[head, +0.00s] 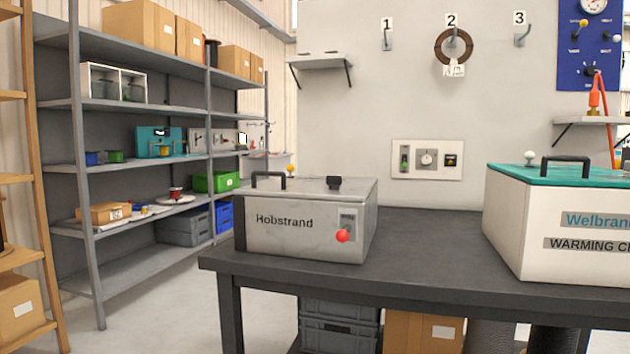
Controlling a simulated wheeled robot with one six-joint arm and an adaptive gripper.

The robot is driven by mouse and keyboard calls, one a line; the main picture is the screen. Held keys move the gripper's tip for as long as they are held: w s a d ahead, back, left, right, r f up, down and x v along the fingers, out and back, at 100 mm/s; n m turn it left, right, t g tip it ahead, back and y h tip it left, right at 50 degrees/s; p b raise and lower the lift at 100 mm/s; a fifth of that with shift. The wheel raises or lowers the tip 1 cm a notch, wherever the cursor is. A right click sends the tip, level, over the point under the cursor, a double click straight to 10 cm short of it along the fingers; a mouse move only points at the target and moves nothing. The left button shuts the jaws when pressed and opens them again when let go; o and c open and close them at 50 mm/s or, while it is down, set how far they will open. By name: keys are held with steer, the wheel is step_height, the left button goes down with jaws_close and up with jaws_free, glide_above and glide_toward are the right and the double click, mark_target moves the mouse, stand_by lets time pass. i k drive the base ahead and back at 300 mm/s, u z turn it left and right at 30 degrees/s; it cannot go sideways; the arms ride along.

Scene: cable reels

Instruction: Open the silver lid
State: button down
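A silver box labelled "Hobstrand" (285,240) stands at the left end of the dark workbench. Its silver lid (308,187) lies flat and closed on top. A dark handle (268,177) rises at the lid's left, and a small black knob or catch (334,183) sits near the lid's right middle. The front has a plate with a red-ended lever (343,235) pointing down. My gripper is not in view.
A white warming box with a teal lid (575,176) stands on the workbench (430,240) at the right. Bench space between the boxes is clear. Grey shelves (150,108) with cartons and bins stand at the left. Numbered hooks and a control panel (427,159) are on the wall behind.

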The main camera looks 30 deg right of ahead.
mark_target(304, 186)
steer(key=z, duration=0.95)
steer(key=i, duration=0.2)
steer(key=z, duration=0.05)
